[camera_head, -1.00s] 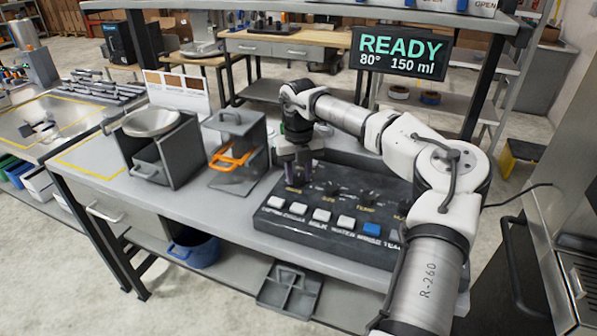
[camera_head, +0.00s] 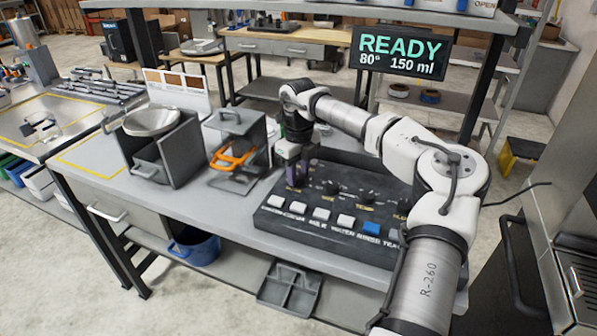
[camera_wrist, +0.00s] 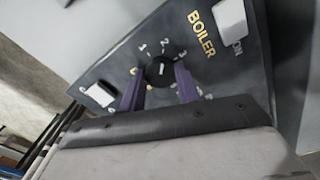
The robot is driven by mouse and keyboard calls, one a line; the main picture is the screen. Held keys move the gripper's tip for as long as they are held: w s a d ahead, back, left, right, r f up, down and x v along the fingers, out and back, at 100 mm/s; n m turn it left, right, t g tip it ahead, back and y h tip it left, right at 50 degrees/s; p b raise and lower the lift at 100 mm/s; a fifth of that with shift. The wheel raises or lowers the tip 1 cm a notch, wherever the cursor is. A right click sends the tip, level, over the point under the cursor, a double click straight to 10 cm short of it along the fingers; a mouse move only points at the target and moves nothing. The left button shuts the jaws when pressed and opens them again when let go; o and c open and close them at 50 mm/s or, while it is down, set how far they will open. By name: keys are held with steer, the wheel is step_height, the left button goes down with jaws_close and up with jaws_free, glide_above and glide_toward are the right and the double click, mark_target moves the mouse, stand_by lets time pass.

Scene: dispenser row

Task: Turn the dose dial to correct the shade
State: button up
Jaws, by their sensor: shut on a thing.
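The dose dial (camera_wrist: 160,71) is a round black knob with a white pointer mark and yellow-white numbers around it, at the left end of the dark control panel (camera_head: 330,250). My gripper (camera_wrist: 161,80) has its purple fingers on both sides of the knob, shut on it. In the head view, my gripper (camera_head: 297,172) comes down at the panel's back left and hides the knob. A card with brown shade swatches (camera_head: 178,82) stands at the back left of the bench. A display (camera_head: 400,52) reads READY, 80°, 150 ml.
More dials (camera_head: 367,198) sit to the right on the panel, above a row of white buttons and one blue button (camera_head: 371,229). A white boiler switch (camera_wrist: 231,16) is near the dial. An orange-handled holder (camera_head: 232,157) and a grey dispenser with a bowl (camera_head: 152,121) stand left.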

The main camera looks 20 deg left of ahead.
mark_target(299, 176)
steer(key=o, duration=1)
step_height(299, 176, up, 14)
steer(key=b, duration=0.2)
steer(key=shift+b, duration=0.3)
